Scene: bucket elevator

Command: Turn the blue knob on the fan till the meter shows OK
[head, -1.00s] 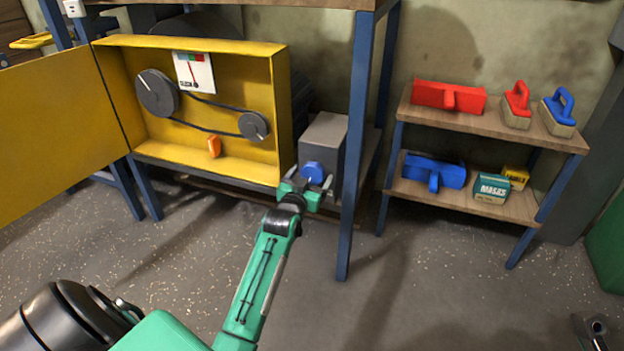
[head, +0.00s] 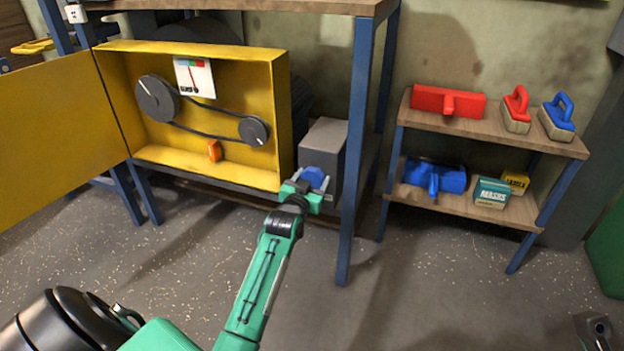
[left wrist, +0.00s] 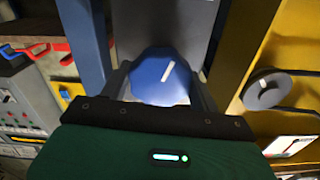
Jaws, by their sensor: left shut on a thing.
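The blue knob (head: 314,178) sits low on the front of the grey fan box (head: 324,142), right of the yellow cabinet. My left gripper (head: 311,187) is shut on the knob, with a finger on either side. In the left wrist view the knob (left wrist: 160,76) fills the space between the fingers, and its white mark is tilted to the right. The meter (head: 194,76) is a white panel at the top of the open cabinet. It has coloured bands and a red needle pointing nearly straight up; its lettering is too small to read.
The yellow cabinet (head: 280,110) stands open with two belt-linked pulleys and an orange piece (head: 214,151) inside. A blue table leg (head: 352,170) is just right of the fan box. A shelf (head: 480,205) at right holds brushes and boxes. The floor in front is clear.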

